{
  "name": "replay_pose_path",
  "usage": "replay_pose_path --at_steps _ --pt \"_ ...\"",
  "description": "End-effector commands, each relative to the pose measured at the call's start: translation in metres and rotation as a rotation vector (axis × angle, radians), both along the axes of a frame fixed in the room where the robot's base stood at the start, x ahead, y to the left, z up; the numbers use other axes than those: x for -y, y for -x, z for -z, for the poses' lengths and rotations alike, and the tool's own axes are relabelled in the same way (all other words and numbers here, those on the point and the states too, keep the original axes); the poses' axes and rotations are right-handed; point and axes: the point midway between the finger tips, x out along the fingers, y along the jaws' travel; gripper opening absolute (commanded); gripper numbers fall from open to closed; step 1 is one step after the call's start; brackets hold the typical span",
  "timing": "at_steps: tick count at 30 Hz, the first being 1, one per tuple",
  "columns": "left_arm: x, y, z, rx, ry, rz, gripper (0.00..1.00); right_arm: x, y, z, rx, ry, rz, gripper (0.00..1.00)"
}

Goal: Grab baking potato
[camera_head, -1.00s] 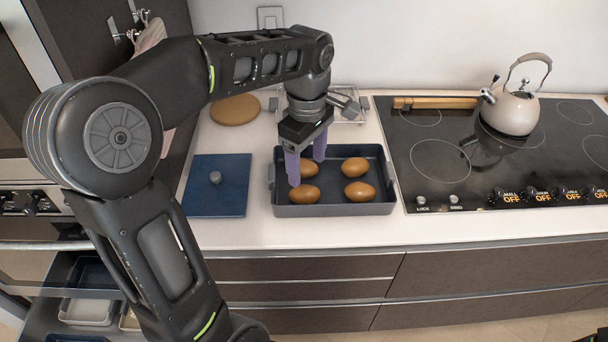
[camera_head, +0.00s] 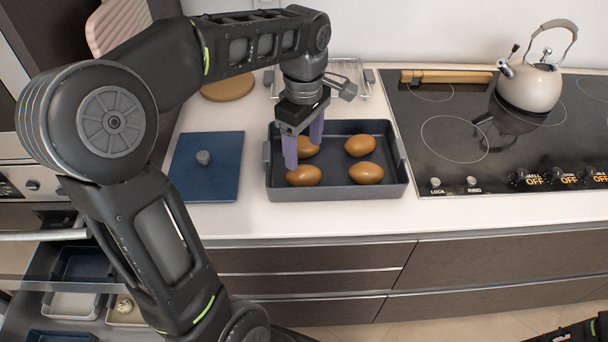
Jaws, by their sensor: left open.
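Several brown, egg-shaped baking potatoes lie in a dark grey rectangular tray (camera_head: 340,191) on the counter. One is at the front left (camera_head: 304,177), one at the back left (camera_head: 308,149), one at the back right (camera_head: 360,146) and one at the front right (camera_head: 366,173). My left gripper (camera_head: 303,154) points down over the left part of the tray. Its two purple fingers are apart, by the back left potato, which they partly hide. I cannot tell whether the fingers touch a potato.
A blue lid (camera_head: 207,170) with a knob lies left of the tray. A black cooktop (camera_head: 450,135) with a kettle (camera_head: 531,86) is on the right. A round wooden board (camera_head: 228,88) and a wire rack (camera_head: 348,88) lie behind. An open drawer (camera_head: 75,285) holds trays at lower left.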

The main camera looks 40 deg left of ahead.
Motion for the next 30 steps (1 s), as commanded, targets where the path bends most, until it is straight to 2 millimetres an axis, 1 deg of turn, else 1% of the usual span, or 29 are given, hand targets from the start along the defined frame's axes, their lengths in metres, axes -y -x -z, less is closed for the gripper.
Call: replay_pose_path --at_steps 7,17,20,23,27,30 --pt "0.0 0.0 0.023 -0.003 0.0 -0.001 0.68 0.0 0.0 -0.001 0.0 0.0 0.0 0.36" --pt "0.0 0.0 0.026 -0.001 0.0 0.0 0.68 0.0 0.0 -0.001 0.0 0.0 0.0 0.36" --pt "0.0 0.001 0.032 -0.003 0.0 0.0 0.68 0.0 0.0 -0.004 0.0 0.001 0.0 0.36" --pt "0.001 0.001 0.044 -0.007 0.001 -0.001 0.68 0.0 0.0 -0.008 -0.001 0.001 0.001 0.36" --pt "0.001 0.001 0.066 -0.005 0.0 0.001 0.68 0.0 0.001 -0.01 -0.003 0.002 0.001 0.36" --pt "0.001 0.001 0.075 -0.002 0.0 0.0 0.68 0.001 0.001 -0.011 -0.003 0.003 0.001 0.36"
